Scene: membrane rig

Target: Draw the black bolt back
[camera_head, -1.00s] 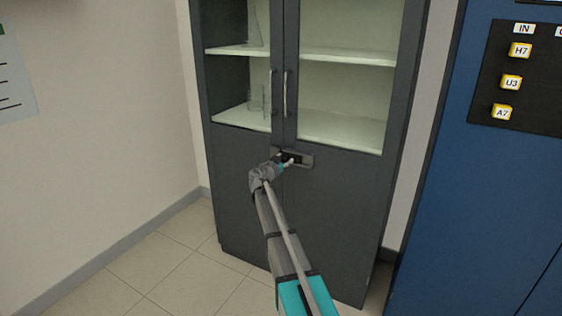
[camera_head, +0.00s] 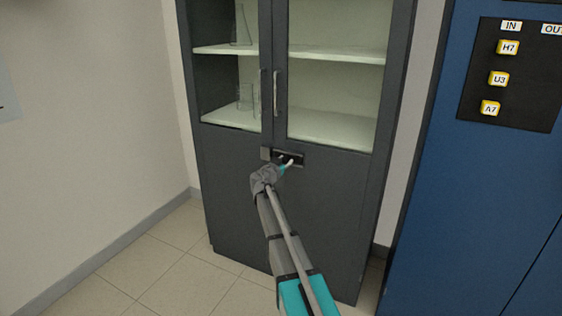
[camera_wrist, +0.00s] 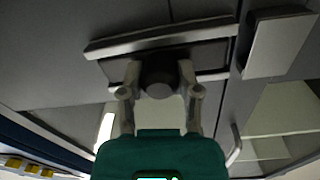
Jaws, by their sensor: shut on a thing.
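The black bolt (camera_wrist: 158,75) shows its round dark knob between the two fingers of my gripper (camera_wrist: 159,88) in the wrist view. The fingers are shut on it from both sides. The bolt sits in a grey rail (camera_wrist: 105,47) on the right door of a dark cabinet; in the head view the bolt's mount (camera_head: 298,158) is partly hidden by my gripper (camera_head: 286,164). A grey catch block (camera_head: 265,153) is on the left door; it also shows in the wrist view (camera_wrist: 280,43). In the wrist view a gap shows between rail and block.
The dark cabinet (camera_head: 320,215) has glass upper doors and upright handles (camera_head: 276,94) above the bolt. Glassware (camera_head: 245,100) stands on a shelf inside. A blue cabinet (camera_head: 470,200) with yellow labelled blocks (camera_head: 498,78) is at the right. Tiled floor is free at left.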

